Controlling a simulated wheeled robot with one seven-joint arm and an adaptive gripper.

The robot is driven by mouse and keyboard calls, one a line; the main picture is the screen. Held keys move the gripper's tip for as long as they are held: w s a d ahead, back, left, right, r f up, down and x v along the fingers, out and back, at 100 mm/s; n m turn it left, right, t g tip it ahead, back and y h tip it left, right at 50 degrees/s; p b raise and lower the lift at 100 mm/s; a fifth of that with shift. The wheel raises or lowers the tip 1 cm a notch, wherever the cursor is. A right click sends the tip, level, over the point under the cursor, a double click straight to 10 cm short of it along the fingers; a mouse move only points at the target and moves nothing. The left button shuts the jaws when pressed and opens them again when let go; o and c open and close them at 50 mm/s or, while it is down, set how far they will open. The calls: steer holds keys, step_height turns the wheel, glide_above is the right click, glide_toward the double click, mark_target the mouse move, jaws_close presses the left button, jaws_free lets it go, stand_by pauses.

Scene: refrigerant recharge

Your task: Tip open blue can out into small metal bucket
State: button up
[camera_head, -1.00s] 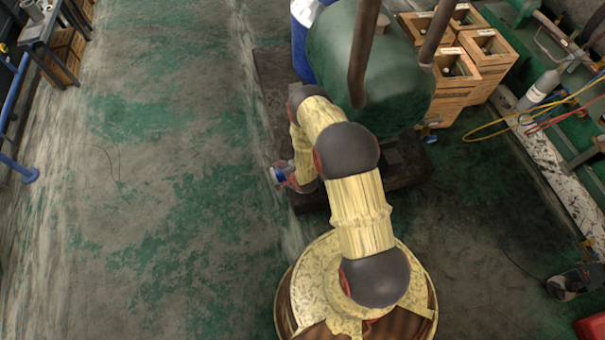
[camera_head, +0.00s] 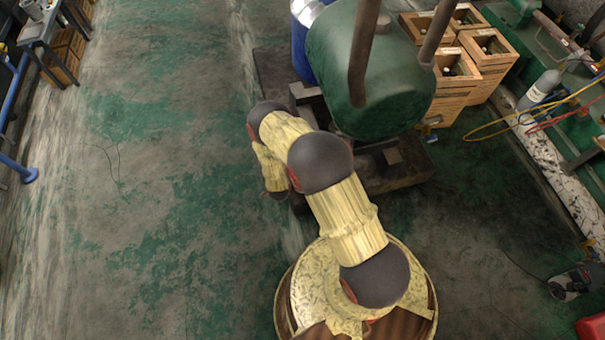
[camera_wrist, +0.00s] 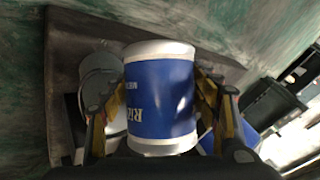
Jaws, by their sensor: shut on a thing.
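The blue can (camera_wrist: 160,100), with white ends and upside-down white lettering, fills the middle of the wrist view. My gripper (camera_wrist: 162,112) is shut on it, with a yellow-and-black finger on each side. The can's opening and contents cannot be seen. A grey round vessel (camera_wrist: 98,72), apparently the small metal bucket, is left of the can and beyond it, partly hidden by the can and left finger. In the head view my arm hides the gripper and can; the bucket cannot be made out there.
A dark platform (camera_wrist: 68,65) lies beneath the bucket in the wrist view. In the head view a large green tank (camera_head: 375,75) with brown pipes stands close to my arm. A blue drum (camera_head: 301,50) and wooden crates (camera_head: 455,95) are behind.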

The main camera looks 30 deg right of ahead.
steer(key=shift+w+a+r+n+h, duration=0.15)
steer(key=shift+r+n+h, duration=0.15)
steer(key=shift+r+h, duration=0.4)
steer(key=shift+r, duration=0.15)
steer(key=a+f+n+h, duration=0.2)
steer(key=f+h, duration=0.4)
steer(key=f, duration=0.3)
steer(key=shift+w+a+f+n+g, duration=0.35)
steer(key=shift+w+a+n+g, duration=0.05)
steer(key=shift+a, duration=0.3)
stand_by(0.5)
